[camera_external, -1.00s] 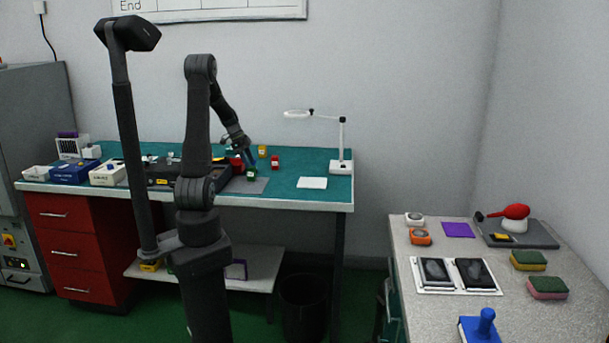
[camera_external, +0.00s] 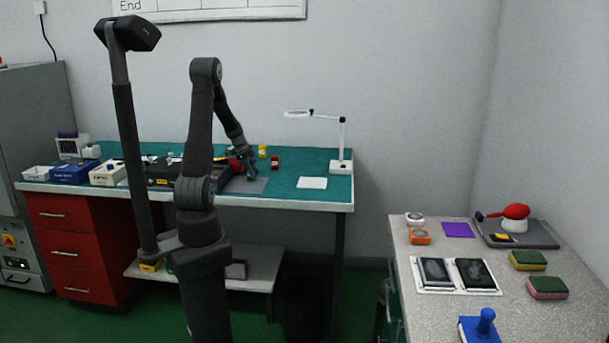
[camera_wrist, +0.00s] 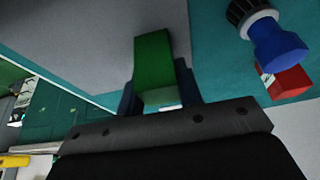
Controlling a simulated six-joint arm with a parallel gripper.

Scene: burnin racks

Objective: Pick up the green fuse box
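The green fuse box (camera_wrist: 153,62) is between the two dark fingers of my gripper (camera_wrist: 160,90) in the wrist view, with one finger close along each side. Whether both fingers press on it is not clear. In the external view my gripper (camera_external: 248,170) is low over the grey mat (camera_external: 240,187) on the green-topped bench. It hides most of the green box there.
A red box (camera_external: 275,161) and a yellow box (camera_external: 262,151) stand behind and to the right. A blue object with a dark ribbed end (camera_wrist: 275,42) lies near a red box (camera_wrist: 288,83) in the wrist view. A magnifier lamp (camera_external: 341,150) stands at the right.

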